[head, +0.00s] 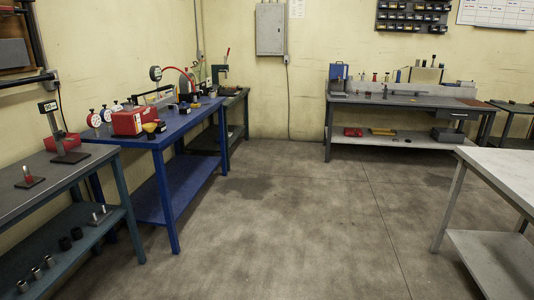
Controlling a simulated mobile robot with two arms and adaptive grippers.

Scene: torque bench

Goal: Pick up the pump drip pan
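I cannot make out for sure which thing is the pump drip pan. A red box-like unit (128,121) stands on the blue bench (176,124) at the left, with small yellow and black parts beside it. Neither of my grippers is in view.
The grey left bench (20,200) is near. A dark green bench (233,98) stands beyond the blue one. The back bench (420,103) is along the far wall. A pale table (500,165) stands at the right. The concrete floor (290,220) between them is clear.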

